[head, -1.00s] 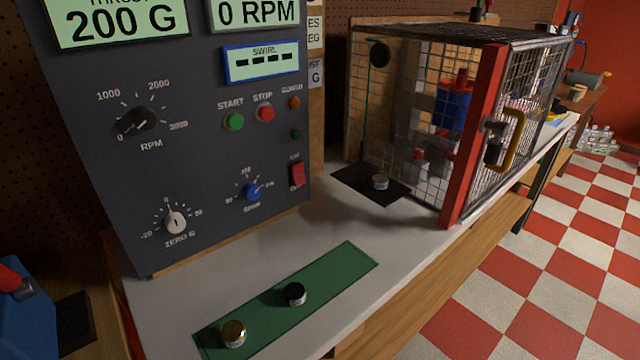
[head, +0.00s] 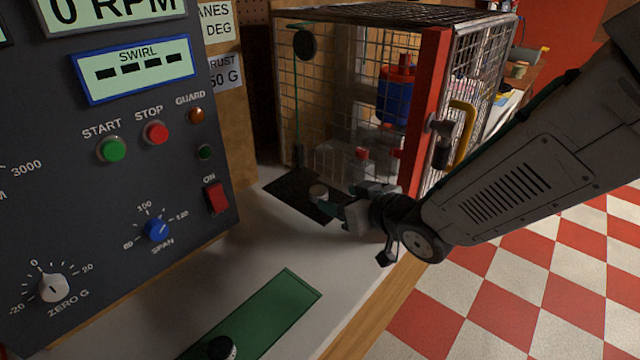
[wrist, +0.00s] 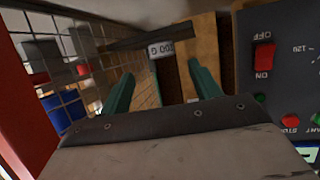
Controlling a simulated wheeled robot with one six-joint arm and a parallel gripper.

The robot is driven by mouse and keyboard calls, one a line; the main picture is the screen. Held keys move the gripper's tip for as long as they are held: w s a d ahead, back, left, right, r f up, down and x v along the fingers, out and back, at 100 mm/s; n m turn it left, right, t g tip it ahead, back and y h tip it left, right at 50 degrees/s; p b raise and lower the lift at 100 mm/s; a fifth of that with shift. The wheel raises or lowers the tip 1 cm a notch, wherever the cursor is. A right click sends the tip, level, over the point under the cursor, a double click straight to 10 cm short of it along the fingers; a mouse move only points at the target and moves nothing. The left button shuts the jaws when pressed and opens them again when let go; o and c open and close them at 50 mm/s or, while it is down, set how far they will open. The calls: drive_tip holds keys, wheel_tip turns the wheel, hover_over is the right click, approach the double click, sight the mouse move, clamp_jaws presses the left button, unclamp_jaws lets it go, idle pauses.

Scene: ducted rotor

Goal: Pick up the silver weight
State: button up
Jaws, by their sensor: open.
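The silver weight (head: 318,191) is a small short cylinder on the black plate (head: 287,186) in front of the wire cage. My gripper (head: 334,203) reaches in from the right, just beside the weight in the head view. Its two greenish fingers are apart, and the wrist view shows them open (wrist: 162,82) with no weight visible between them. I cannot tell whether a finger touches the weight. The weight is partly hidden behind the gripper in the head view.
The wire cage (head: 340,80) with a red post (head: 428,110) and yellow handle stands close behind my gripper. The grey control panel (head: 110,190) is at left. A black weight (head: 222,347) sits on the green mat (head: 262,310) at the bottom. The white bench top between is clear.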

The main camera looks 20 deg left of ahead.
sight(319, 191)
drive_tip(key=x, duration=0.8)
drive_tip(key=shift+a+r, duration=0.1)
drive_tip(key=shift+a, duration=0.3)
